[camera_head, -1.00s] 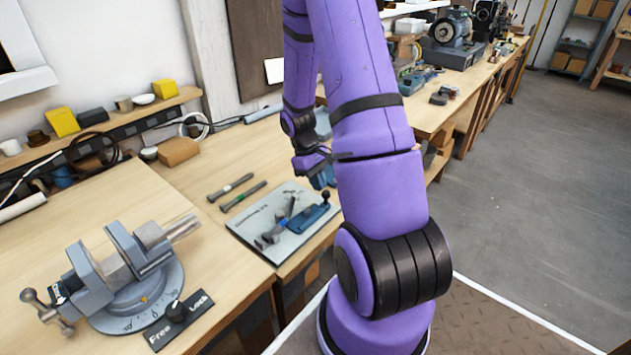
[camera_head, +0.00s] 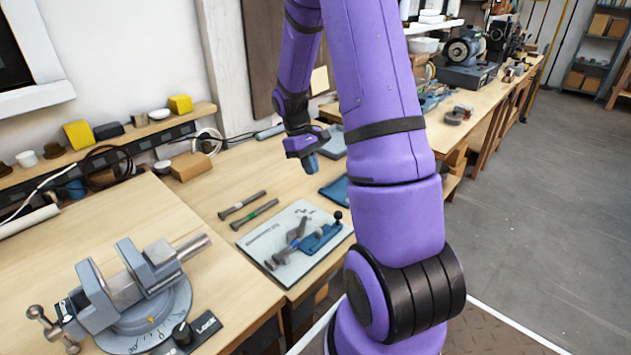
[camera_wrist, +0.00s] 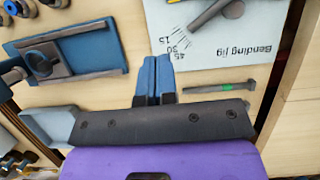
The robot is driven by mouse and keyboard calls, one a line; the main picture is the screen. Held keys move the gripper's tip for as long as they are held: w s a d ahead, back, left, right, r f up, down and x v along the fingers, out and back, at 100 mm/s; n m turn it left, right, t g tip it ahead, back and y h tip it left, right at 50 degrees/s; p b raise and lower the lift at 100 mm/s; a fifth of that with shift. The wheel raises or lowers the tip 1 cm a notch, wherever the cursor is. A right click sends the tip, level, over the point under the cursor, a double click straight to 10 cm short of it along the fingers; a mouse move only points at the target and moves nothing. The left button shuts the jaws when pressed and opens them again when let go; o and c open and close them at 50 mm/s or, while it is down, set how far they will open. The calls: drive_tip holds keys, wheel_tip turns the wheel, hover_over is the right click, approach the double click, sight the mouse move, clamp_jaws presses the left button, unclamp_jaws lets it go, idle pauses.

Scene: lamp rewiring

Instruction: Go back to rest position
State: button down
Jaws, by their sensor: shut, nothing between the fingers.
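My gripper (camera_head: 311,163) hangs above the bench, behind my purple arm, near the bending jig sheet. In the wrist view its blue fingers (camera_wrist: 155,72) are together with nothing between them. The white bending jig sheet (camera_head: 262,240) lies on the bench with a blue and grey jig (camera_head: 322,238) on it; part of the sheet shows in the wrist view (camera_wrist: 215,52). My arm hides part of the bench behind it.
A grey vise (camera_head: 130,290) on a round base stands at the front left. Two bolt-like tools (camera_head: 243,205) lie beside the sheet. A shelf (camera_head: 110,140) with small boxes runs along the wall. Open floor (camera_head: 540,200) lies to the right.

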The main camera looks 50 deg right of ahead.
drive_tip(key=shift+w+r, duration=0.15)
drive_tip(key=shift+r, duration=0.3)
drive_tip(key=s+a+r+t+h, duration=0.1)
drive_tip(key=s+a+r+t, duration=0.3)
drive_tip(key=a+r, duration=0.6)
drive_tip(key=s+a+r+t, duration=0.3)
drive_tip(key=s+a+r, duration=0.4)
drive_tip(key=r, duration=0.5)
drive_tip(key=s+a+r+t+y, duration=0.1)
drive_tip(key=s+a+r+t, duration=0.1)
drive_tip(key=s+a, duration=0.4)
drive_tip(key=shift+s+r+t, duration=0.4)
drive_tip(key=shift+s+r, duration=0.05)
drive_tip(key=shift+s, duration=0.1)
